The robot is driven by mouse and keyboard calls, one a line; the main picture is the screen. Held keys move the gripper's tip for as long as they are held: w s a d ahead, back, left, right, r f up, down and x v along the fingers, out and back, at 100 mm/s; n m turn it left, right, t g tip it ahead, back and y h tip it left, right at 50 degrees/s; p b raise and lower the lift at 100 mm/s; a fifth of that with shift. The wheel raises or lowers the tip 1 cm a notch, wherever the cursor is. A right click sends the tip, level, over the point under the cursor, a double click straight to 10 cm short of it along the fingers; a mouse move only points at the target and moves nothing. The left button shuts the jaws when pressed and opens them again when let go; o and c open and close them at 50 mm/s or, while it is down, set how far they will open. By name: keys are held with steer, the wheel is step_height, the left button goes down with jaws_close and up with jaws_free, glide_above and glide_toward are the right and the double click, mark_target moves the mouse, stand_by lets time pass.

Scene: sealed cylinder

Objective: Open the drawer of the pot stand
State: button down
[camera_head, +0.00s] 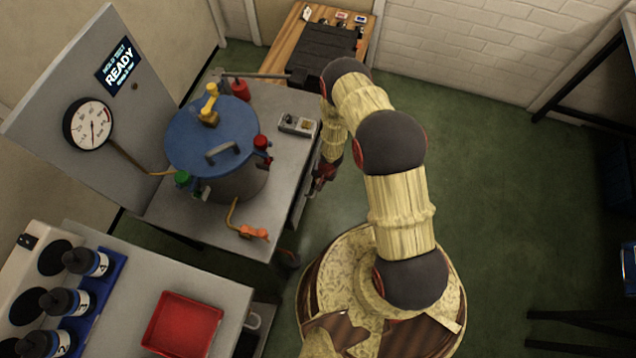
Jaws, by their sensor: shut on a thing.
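The pot stand (257,226) is a grey table carrying a large pot with a blue lid (205,128). The drawer front (302,203) shows as a narrow grey strip along the stand's right side. My gripper (318,186) is small and dark in this view, at that drawer front, with my arm coming down from above. It is shut on the drawer's handle, which is mostly hidden by the fingers. The inside of the drawer does not show, and how far it stands out from the stand is hard to tell.
A gauge panel (60,100) stands behind the pot. A small grey box (297,125) sits on the stand. A second table with a red tray (183,325) and dark bottles is at the lower left. A wooden bench (286,44) is behind.

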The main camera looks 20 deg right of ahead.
steer(key=s+d, duration=0.7)
steer(key=d, duration=0.2)
steer(key=s+d+p, duration=0.1)
steer(key=s+d, duration=0.6)
steer(key=d, duration=0.3)
steer(key=shift+d, duration=0.1)
steer(key=c, duration=1.9)
jaws_free()
steer(key=r, duration=0.4)
steer(key=d+r, duration=0.1)
steer(key=r, duration=0.3)
steer(key=s+r, duration=0.1)
steer(key=r, duration=0.2)
steer(key=shift+s+d+r, duration=0.1)
steer(key=shift+d+r, duration=0.3)
